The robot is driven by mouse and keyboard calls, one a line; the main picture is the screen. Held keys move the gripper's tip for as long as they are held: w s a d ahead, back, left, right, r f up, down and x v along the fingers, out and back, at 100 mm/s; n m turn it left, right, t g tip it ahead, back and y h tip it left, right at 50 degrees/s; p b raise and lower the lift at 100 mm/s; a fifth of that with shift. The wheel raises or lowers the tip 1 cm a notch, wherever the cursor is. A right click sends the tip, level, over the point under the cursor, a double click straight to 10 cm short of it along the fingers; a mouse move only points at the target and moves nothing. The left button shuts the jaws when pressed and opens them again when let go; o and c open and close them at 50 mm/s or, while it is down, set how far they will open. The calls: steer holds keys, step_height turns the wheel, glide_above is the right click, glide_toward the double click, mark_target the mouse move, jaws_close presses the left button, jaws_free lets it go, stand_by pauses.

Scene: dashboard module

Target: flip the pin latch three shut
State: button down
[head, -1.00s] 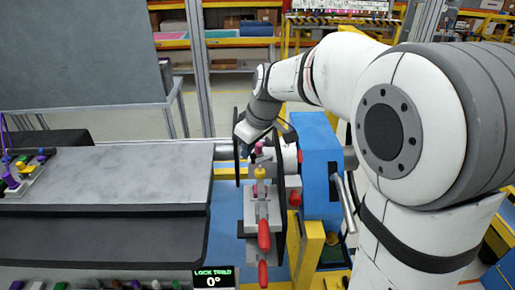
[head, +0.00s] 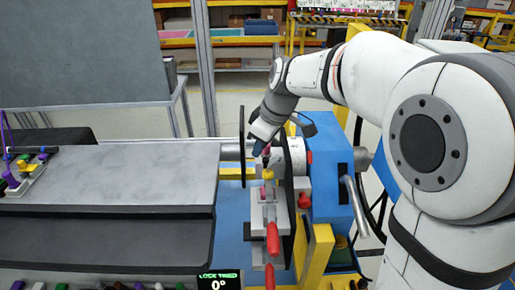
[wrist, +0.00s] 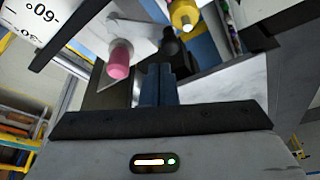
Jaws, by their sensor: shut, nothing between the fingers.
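A grey fixture (head: 269,212) stands upright beside the blue housing, with several coloured latch parts on its face. A yellow knob (head: 267,174) sits near its top and red handles (head: 273,238) hang below. No number shows on the parts, so I cannot tell which is pin latch three. My gripper (head: 262,152) is at the top of the fixture, just above the yellow knob, and partly hides what is there. In the wrist view its blue fingers (wrist: 158,84) are together and empty. A pink-tipped pin (wrist: 120,58) is to their left and the yellow knob (wrist: 184,15) is beyond them.
The blue housing (head: 328,165) with a metal lever (head: 354,207) stands right of the fixture. A grey bench (head: 110,175) lies to the left. A small display (head: 217,280) reads "LOCK TRIED 0°". A dark disc (head: 242,155) stands close left of my gripper.

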steer(key=shift+a, duration=0.1)
step_height(320, 180, up, 10)
steer(key=shift+a+f, duration=0.25)
stand_by(0.5)
steer(key=shift+w, duration=0.15)
